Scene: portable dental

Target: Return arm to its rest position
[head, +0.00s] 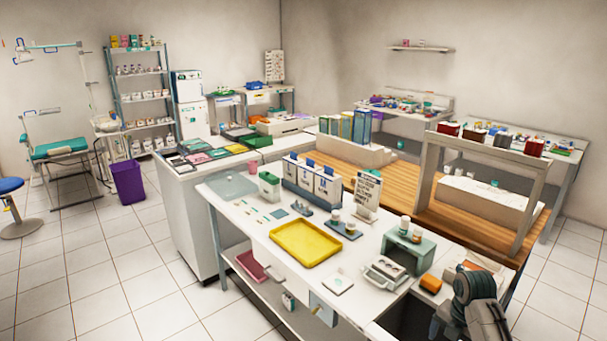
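A dark grey-green jointed part, which looks like a link of my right arm (476,296), shows at the bottom right corner. It is folded and stands in front of the right end of the white worktable (240,199). No fingertips can be made out on it. My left arm and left gripper are not in the picture.
A dark opening (402,318) lies beside my arm.

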